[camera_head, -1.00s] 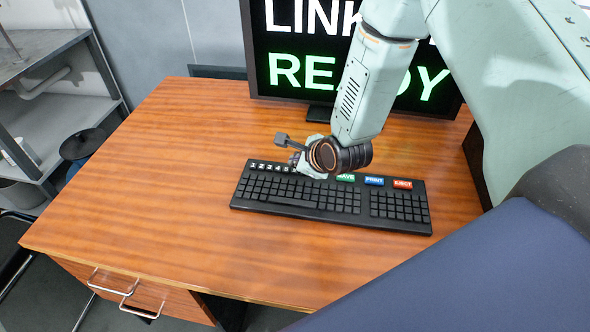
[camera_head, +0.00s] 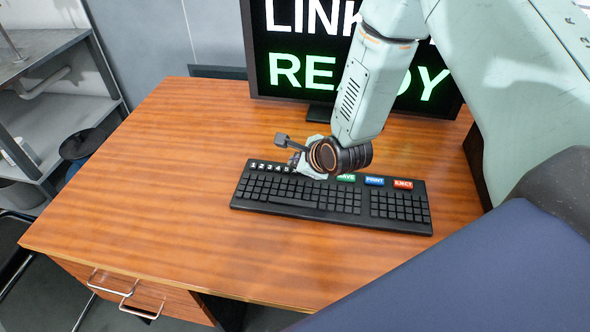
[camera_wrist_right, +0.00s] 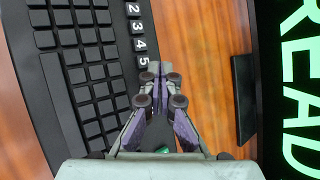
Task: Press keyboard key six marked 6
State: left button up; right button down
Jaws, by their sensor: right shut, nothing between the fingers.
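The black keyboard (camera_head: 280,208) lies on the wooden desk, with a row of white-marked number keys along its far left edge. In the right wrist view the keyboard (camera_wrist_right: 50,75) shows keys 2 to 5 in a column, with key 5 (camera_wrist_right: 143,62) just past my fingertips. Key 6 cannot be seen; my right gripper (camera_wrist_right: 161,68) covers the place beside key 5. The right gripper is shut and empty, its tips low over the number row, and I cannot tell whether they touch. In the head view the wrist hides most of its fingers. My left gripper is not in view.
Green, blue (camera_head: 374,181) and red (camera_head: 403,184) labelled keys lie right of the gripper on the keyboard. A monitor (camera_head: 285,95) showing partly hidden text stands behind. The desk (camera_head: 150,190) is clear to the left and in front.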

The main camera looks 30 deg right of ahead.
aim_at(297, 173)
jog(key=shift+f+b, duration=0.3)
jog(key=shift+f, duration=0.1)
jog(key=shift+f, duration=0.3)
dwell(0.5)
jog(key=shift+r, duration=0.75)
jog(key=shift+r+p, duration=2.1)
jog(key=shift+r, duration=0.4)
